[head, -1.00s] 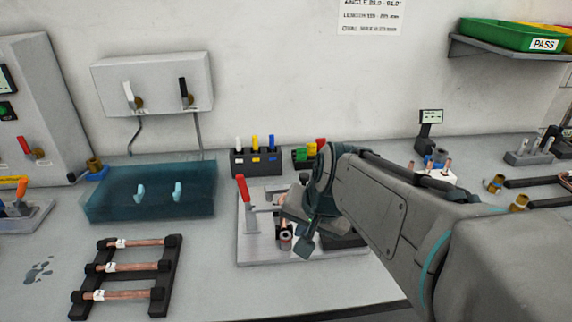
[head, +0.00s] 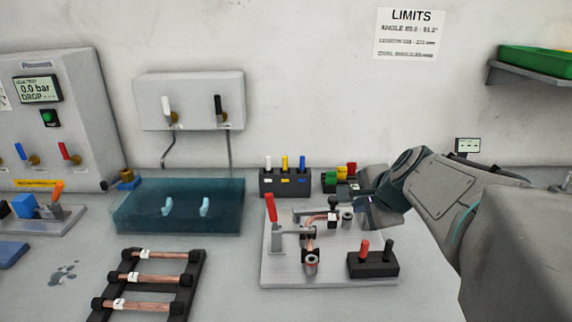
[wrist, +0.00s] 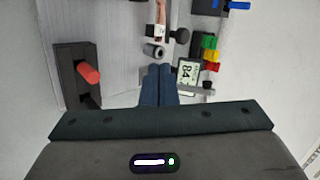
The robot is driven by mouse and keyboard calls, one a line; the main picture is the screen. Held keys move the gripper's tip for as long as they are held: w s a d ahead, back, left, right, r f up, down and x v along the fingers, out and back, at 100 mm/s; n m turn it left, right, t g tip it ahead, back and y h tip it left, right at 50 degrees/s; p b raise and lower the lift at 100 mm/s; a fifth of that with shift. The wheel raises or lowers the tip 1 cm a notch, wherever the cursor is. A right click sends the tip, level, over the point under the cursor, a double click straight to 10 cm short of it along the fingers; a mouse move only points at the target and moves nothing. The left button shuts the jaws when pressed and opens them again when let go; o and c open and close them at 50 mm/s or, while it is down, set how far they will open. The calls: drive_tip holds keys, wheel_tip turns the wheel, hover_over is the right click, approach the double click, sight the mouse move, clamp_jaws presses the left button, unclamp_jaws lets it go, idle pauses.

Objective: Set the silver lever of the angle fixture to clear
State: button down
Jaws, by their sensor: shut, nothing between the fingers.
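The fixture plate (head: 285,272) is a light grey base in the middle of the head view. It carries a red-handled clamp (head: 271,210), a second clamp with a black tip (head: 334,203), a bent copper tube (head: 309,247) and a grey cylinder (head: 347,216). My gripper (head: 364,200) is at the plate's right back side, shut and empty. In the wrist view its fingertips (wrist: 158,70) are just below the grey cylinder (wrist: 153,50), beside a small display (wrist: 188,74). A short grey bar (wrist: 197,91) lies right of the fingers; I cannot tell whether it is the silver lever.
A black block with red and black levers (head: 373,264) sits at the plate's front right. Coloured blocks (head: 343,172) stand behind the plate. A blue bath (head: 178,218) and a tube rack (head: 191,277) are to the left.

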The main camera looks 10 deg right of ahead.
drive_tip(key=b, duration=0.1)
approach(334, 207)
drive_tip(key=f, duration=0.3)
drive_tip(key=shift+s, duration=0.35)
drive_tip(key=shift+w+f, duration=0.1)
drive_tip(key=shift+w, duration=1)
drive_tip(key=shift+w+a+f, duration=0.1)
drive_tip(key=shift+w, duration=0.75)
drive_tip(key=shift+w+d, duration=0.45)
drive_tip(key=shift+w, duration=0.3)
drive_tip(key=shift+s, duration=0.1)
